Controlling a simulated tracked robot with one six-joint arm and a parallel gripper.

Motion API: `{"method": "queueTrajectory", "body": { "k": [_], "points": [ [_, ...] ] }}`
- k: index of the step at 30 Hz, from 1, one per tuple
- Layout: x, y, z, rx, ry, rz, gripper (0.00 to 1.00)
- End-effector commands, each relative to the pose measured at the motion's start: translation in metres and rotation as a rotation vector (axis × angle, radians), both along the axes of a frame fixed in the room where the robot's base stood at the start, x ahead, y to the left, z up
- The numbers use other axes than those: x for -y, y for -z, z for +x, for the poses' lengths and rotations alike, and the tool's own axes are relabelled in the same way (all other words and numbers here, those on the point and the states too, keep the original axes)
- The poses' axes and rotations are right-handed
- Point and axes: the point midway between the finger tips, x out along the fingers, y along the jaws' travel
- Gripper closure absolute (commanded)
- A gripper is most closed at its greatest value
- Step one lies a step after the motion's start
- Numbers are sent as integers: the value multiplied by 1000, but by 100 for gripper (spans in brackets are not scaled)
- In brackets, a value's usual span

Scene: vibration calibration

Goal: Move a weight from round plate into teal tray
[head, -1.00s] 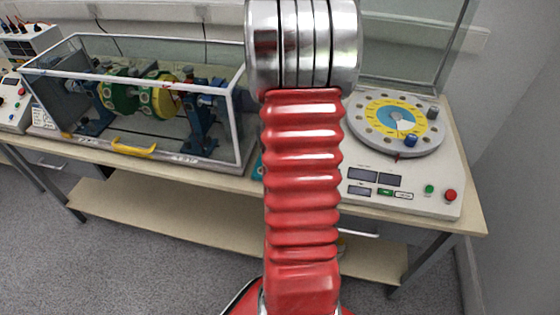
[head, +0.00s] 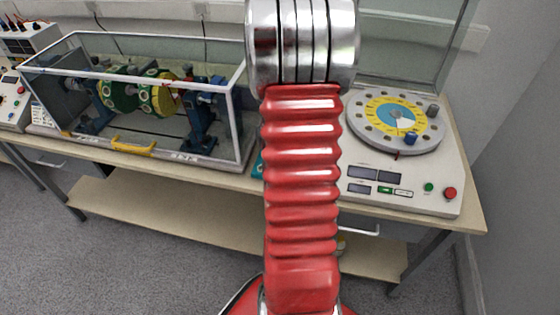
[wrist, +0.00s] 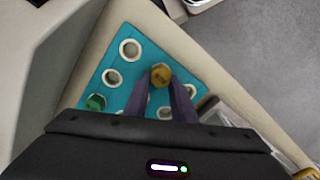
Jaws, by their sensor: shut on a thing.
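The teal tray (wrist: 128,78) fills the middle of the wrist view, with several white-rimmed round holes. My gripper (wrist: 161,82) is over the tray, its two fingers shut on a gold-coloured weight (wrist: 160,72). I cannot tell whether the weight touches the tray. A green weight (wrist: 95,102) sits at the tray's left side. In the head view only a sliver of the teal tray (head: 258,168) shows beside my red arm, and my gripper is hidden behind the arm. The round plate (head: 370,137) on the right carries a blue weight (head: 410,138) and a dark grey weight (head: 432,110).
The plate stands on a white console (head: 430,175) with displays and buttons, in front of a clear panel. A glass-walled case (head: 165,155) with a yellow handle holds a rotor at the left. The bench edge and a lower shelf (head: 180,210) are in front.

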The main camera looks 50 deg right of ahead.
Motion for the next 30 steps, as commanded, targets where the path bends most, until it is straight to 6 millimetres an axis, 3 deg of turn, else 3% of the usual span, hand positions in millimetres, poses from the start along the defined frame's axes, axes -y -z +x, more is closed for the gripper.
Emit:
{"method": "queueTrajectory", "body": {
  "k": [14,15,24,30],
  "points": [
    [0,5,0,-1,-1,1,97],
    [0,5,0,-1,-1,1,76],
    [0,5,0,0,-1,0,55],
    [0,5,0,0,-1,0,55]
  ]
}}
